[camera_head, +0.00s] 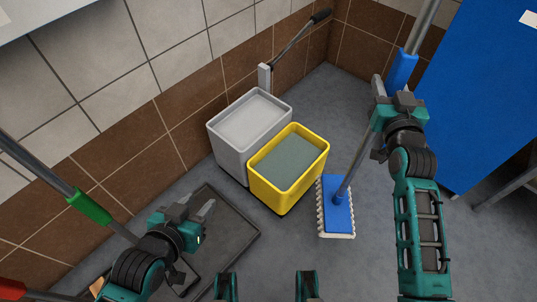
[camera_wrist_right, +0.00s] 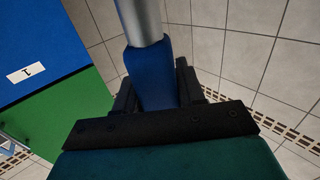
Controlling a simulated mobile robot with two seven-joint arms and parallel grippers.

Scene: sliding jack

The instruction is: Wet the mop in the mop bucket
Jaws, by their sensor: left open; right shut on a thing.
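The mop has a blue flat head (camera_head: 338,207) with a white fringe and a grey pole with a blue grip (camera_head: 402,72). Its head is low at the floor, right of the yellow bucket; I cannot tell if it touches. My right gripper (camera_head: 380,92) is shut on the blue grip, which also shows in the right wrist view (camera_wrist_right: 152,78). The mop bucket is a yellow tub (camera_head: 285,200) holding grey-green water (camera_head: 285,165), beside a grey tub (camera_head: 228,148) with a lever handle (camera_head: 290,42). My left gripper (camera_head: 205,212) is open and empty, over a dark tray.
The dark tray (camera_head: 235,235) lies on the floor at lower left. A pole with a green grip (camera_head: 88,207) and a red-gripped one (camera_head: 12,288) stand at left. A blue cabinet (camera_head: 480,95) is at right. Tiled walls stand behind the bucket.

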